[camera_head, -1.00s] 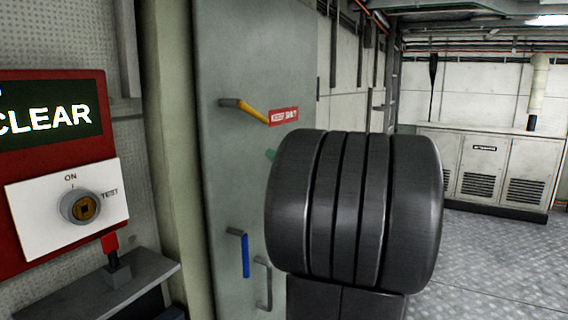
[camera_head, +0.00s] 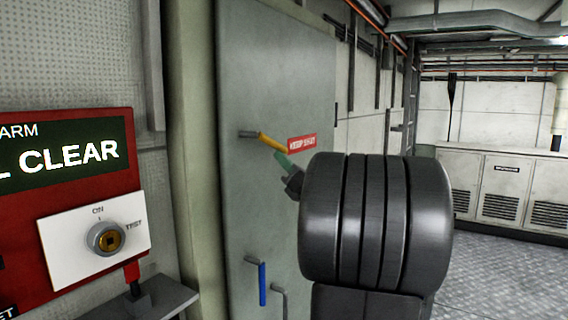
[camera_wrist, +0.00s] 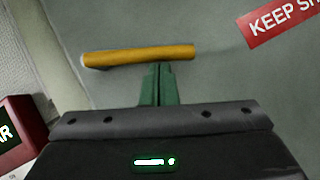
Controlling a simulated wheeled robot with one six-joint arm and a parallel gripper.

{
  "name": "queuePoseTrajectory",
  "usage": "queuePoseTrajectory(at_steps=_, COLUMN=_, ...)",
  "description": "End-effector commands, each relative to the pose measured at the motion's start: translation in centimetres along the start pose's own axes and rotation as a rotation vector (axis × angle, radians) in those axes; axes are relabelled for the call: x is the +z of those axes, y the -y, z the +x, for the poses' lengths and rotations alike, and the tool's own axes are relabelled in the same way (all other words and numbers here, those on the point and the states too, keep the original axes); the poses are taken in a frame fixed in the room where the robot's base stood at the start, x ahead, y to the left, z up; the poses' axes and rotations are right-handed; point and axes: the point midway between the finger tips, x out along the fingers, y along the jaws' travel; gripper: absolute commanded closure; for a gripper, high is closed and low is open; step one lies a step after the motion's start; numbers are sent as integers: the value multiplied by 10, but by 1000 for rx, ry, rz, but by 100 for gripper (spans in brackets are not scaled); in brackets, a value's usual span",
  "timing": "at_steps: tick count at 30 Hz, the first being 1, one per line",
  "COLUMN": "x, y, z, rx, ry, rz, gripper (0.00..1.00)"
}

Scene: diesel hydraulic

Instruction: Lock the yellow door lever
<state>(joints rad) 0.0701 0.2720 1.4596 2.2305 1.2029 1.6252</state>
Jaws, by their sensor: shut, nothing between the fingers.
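The yellow door lever (camera_head: 271,142) is on the grey-green door, left of a red sign. It slants down to the right from its grey pivot end in the head view. In the wrist view the lever (camera_wrist: 140,56) lies nearly level across the picture. My gripper (camera_head: 283,160) has green fingers, shut and empty, at the lever's lower right end in the head view. In the wrist view the fingertips (camera_wrist: 157,68) are just below the lever's bar. I cannot tell whether they touch it. My arm hides part of the door's right side.
A red alarm panel (camera_head: 70,125) with a white switch plate (camera_head: 65,240) stands to the left. Open floor (camera_head: 490,270) lies to the right.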

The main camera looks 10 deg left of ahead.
Motion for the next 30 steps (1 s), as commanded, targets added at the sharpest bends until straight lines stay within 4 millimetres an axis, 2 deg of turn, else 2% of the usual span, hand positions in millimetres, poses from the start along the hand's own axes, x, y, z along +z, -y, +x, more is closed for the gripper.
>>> queuePoseTrajectory(at_steps=5, x=7, y=7, z=5, rx=72, ry=2, rz=-107, gripper=100)
queuePoseTrajectory(at_steps=13, x=34, y=6, z=22, rx=189, ry=2, rz=-285, gripper=100)
queuePoseTrajectory(at_steps=30, x=31, y=8, z=22, rx=187, ry=1, rz=-279, gripper=100)
